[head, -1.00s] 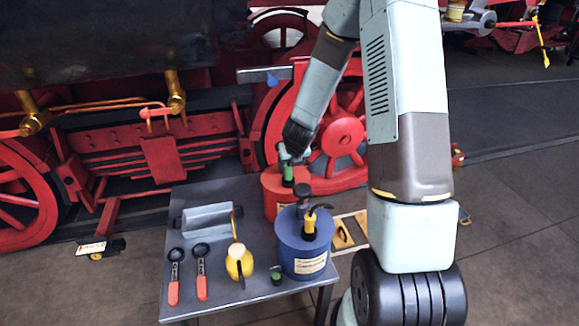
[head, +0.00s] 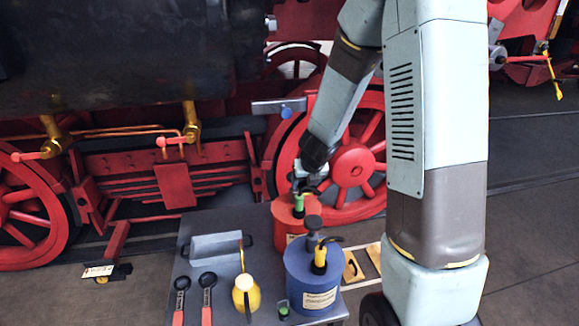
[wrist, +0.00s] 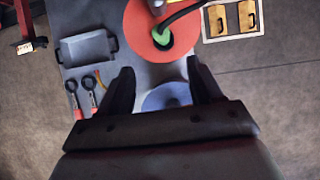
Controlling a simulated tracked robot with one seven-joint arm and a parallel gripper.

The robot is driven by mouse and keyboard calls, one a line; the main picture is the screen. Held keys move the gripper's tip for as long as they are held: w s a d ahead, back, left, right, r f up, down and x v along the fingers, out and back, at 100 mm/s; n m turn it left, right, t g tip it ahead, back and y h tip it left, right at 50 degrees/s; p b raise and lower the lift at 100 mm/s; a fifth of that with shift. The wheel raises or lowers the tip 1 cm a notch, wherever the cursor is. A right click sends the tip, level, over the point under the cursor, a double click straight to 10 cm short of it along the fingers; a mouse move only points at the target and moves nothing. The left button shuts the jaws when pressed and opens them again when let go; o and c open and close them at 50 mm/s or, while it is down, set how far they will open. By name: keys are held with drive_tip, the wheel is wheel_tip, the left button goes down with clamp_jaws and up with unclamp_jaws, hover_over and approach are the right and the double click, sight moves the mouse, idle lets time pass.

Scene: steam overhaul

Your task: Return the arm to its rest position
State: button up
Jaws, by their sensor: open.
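My gripper (head: 303,189) is above the red can (head: 286,215) at the back of the grey table. In the wrist view my gripper (wrist: 163,85) has its two fingers spread apart with nothing between them. The red can, with a green part on top, shows beyond the fingertips there (wrist: 139,37). The blue can (head: 309,275) stands in front of it, and its top is partly hidden between the fingers in the wrist view (wrist: 166,95). My arm rises from the gripper to the upper right.
The table (head: 218,276) also holds a grey tray (head: 216,246), a yellow oil can (head: 246,294) and two red-handled tools (head: 207,294). A frame with yellow pieces (head: 361,267) lies right of the table. The red-wheeled locomotive (head: 173,185) stands close behind.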

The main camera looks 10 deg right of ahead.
drive_tip(key=s+a+r+n+y, duration=0.1)
drive_tip(key=s+a+r+n, duration=0.1)
drive_tip(key=s+r+n, duration=0.5)
drive_tip(key=s+a+r+n+y, duration=0.1)
drive_tip(key=s+r+n, duration=0.2)
drive_tip(key=r+n, duration=0.8)
drive_tip(key=s+d+r+n+h, duration=0.1)
drive_tip(key=s+r+n, duration=0.3)
drive_tip(key=s+n, duration=0.5)
drive_tip(key=s+d+r+n+h, duration=0.1)
drive_tip(key=s+d+r+n, duration=0.3)
drive_tip(key=s+n, duration=0.5)
drive_tip(key=shift+s, duration=0.6)
drive_tip(key=shift+d, duration=0.1)
